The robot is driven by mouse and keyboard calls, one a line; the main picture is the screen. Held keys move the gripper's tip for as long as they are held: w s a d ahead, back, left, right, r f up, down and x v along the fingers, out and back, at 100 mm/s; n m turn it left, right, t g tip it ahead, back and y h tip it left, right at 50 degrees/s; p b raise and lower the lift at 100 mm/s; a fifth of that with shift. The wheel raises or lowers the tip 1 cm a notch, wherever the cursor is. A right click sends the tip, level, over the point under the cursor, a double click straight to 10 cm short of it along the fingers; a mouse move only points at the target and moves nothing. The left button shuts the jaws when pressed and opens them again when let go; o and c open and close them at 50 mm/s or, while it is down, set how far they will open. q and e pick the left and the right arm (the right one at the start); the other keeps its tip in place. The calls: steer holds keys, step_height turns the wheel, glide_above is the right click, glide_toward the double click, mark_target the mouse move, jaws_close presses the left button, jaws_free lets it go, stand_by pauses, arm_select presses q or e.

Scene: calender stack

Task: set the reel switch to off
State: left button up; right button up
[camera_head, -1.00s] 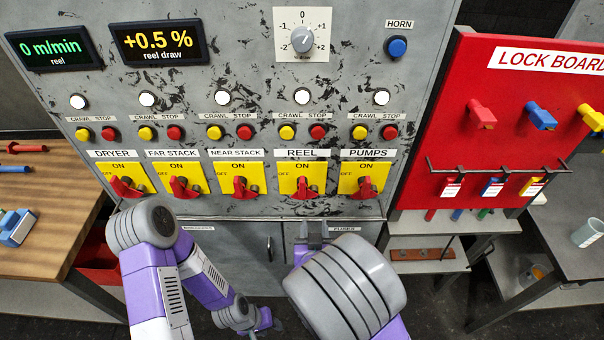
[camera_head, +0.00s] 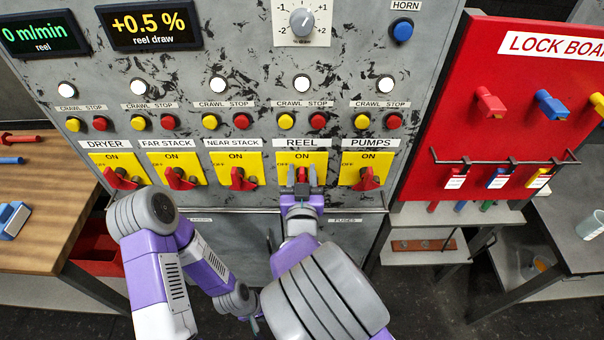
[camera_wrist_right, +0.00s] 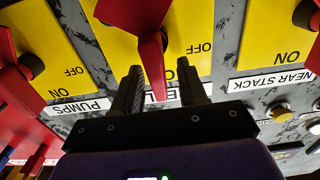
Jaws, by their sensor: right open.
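The reel switch (camera_head: 302,174) is a red lever on a yellow plate under the REEL label, on the grey panel. In the wrist view, its red handle (camera_wrist_right: 150,50) points toward the ON side and the REEL label, which is partly hidden. My right gripper (camera_head: 302,186) is open in front of this switch. In the wrist view, the two dark fingers (camera_wrist_right: 160,90) stand on either side of the handle's end, with gaps visible. My left arm hangs low at the left; its gripper (camera_head: 254,326) is small and partly hidden near the bottom.
The near stack switch (camera_head: 241,180) and pumps switch (camera_head: 368,179) flank the reel plate closely. Crawl and stop buttons (camera_head: 318,121) sit above. A rail (camera_head: 230,210) runs along the panel's lower edge. A red lock board (camera_head: 450,120) stands to the right, a wooden bench (camera_head: 50,220) to the left.

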steer(key=shift+c, duration=0.4)
jaws_close()
steer(key=shift+a+n, duration=0.1)
steer(key=shift+n, duration=0.2)
steer(key=n+p, duration=0.1)
steer(key=a+n+p, duration=0.1)
steer(key=n, duration=0.1)
steer(key=shift+a+f+n+p, duration=0.35)
steer(key=shift+f+n+p, duration=0.35)
steer(key=shift+n, duration=1.7)
steer(key=shift+a+f+n+p, duration=0.45)
steer(key=shift+n+p, duration=0.5)
steer(key=shift+n, duration=1.45)
steer(key=shift+a+f+n+p, duration=0.3)
steer(key=shift+f+n+p, duration=0.4)
steer(key=shift+n, duration=1.7)
steer(key=shift+r, duration=0.1)
